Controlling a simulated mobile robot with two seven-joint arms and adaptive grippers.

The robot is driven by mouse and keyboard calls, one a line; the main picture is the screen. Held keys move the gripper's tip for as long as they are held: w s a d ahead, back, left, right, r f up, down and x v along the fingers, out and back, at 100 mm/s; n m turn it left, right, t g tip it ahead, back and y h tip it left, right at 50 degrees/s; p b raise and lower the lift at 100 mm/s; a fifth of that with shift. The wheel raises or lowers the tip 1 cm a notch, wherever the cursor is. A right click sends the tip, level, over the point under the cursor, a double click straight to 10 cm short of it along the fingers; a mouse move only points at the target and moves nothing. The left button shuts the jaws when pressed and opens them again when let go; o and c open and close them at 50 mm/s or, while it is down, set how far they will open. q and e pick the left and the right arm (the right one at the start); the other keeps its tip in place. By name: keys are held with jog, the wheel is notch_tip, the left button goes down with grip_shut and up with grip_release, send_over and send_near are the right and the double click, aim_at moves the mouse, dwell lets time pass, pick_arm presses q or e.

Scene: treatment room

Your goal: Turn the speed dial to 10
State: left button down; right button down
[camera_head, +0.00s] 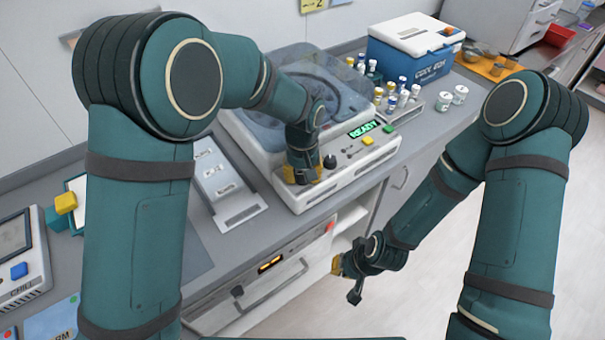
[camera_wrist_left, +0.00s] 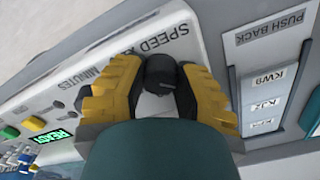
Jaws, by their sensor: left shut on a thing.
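The centrifuge (camera_head: 262,150) stands on the counter with a clear domed lid and a green READY display (camera_head: 364,128). My left gripper (camera_head: 302,178) is down at the left end of its front panel. In the left wrist view, the yellow fingers of my left gripper (camera_wrist_left: 160,88) are shut on the black speed dial (camera_wrist_left: 159,68), one on each side, below the printed word SPEED (camera_wrist_left: 166,42). The dial's number scale is mostly hidden. A second black knob (camera_head: 329,162) is just right of the gripper. My right gripper (camera_head: 346,276) hangs empty in front of the cabinets; its opening is unclear.
A rack with labelled cards (camera_head: 240,207) lies left of the centrifuge. Several small bottles (camera_head: 402,88) and a blue cool box (camera_head: 412,52) stand at its right. A chill device (camera_head: 22,255) is at the far left. The floor at right is clear.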

pick_arm(q)
jog(key=shift+n, duration=1.1)
jog(key=shift+f, duration=0.1)
jog(key=c, duration=0.6)
grip_release()
notch_tip(320, 180, up, 12)
jog(key=shift+r, duration=0.1)
